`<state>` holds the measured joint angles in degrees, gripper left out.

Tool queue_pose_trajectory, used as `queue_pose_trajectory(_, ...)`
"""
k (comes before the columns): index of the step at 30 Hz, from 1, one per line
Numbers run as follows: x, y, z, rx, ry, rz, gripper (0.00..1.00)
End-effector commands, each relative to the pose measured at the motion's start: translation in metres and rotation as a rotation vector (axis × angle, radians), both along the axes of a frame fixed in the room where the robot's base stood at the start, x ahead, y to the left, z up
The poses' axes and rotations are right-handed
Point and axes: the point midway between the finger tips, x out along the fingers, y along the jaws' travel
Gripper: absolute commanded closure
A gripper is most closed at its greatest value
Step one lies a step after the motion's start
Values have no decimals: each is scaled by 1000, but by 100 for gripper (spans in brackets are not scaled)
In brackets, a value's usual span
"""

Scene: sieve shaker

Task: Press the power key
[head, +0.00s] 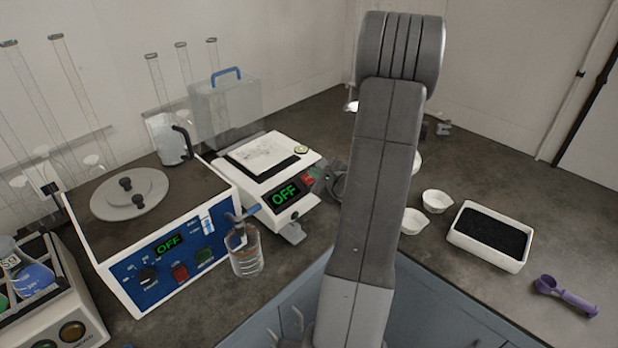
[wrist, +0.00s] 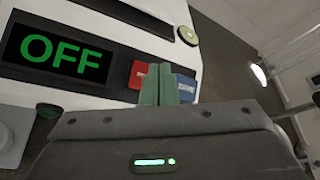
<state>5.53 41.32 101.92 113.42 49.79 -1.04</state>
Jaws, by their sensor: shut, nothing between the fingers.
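The white balance-like device (head: 278,160) has a dark display (wrist: 58,50) reading OFF in green. To the right of the display is a red key (wrist: 138,74), also visible in the head view (head: 307,181). A blue key (wrist: 185,84) is beside it, partly behind my fingers. The key lettering is too small to read, so I cannot tell which is the power key. My gripper (wrist: 158,72) is shut and empty, its greenish fingertips in front of the key area between red and blue. I cannot tell whether they touch. In the head view my arm partly hides the gripper.
A blue-fronted unit (head: 165,262) with its own OFF display stands at the left. A glass beaker (head: 246,252) is at the counter's front edge. White bowls (head: 437,201), a tray of dark grains (head: 490,235) and a purple scoop (head: 566,296) lie at the right.

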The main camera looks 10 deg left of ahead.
Motion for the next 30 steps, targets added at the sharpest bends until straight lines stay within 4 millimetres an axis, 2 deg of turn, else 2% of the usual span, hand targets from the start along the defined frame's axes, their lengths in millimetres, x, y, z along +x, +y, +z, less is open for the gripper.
queue_pose_trajectory(16, 2, 3, -9, 0, -1, 1, 100)
queue_pose_trajectory(30, 2, 3, -8, 0, 0, 0, 100)
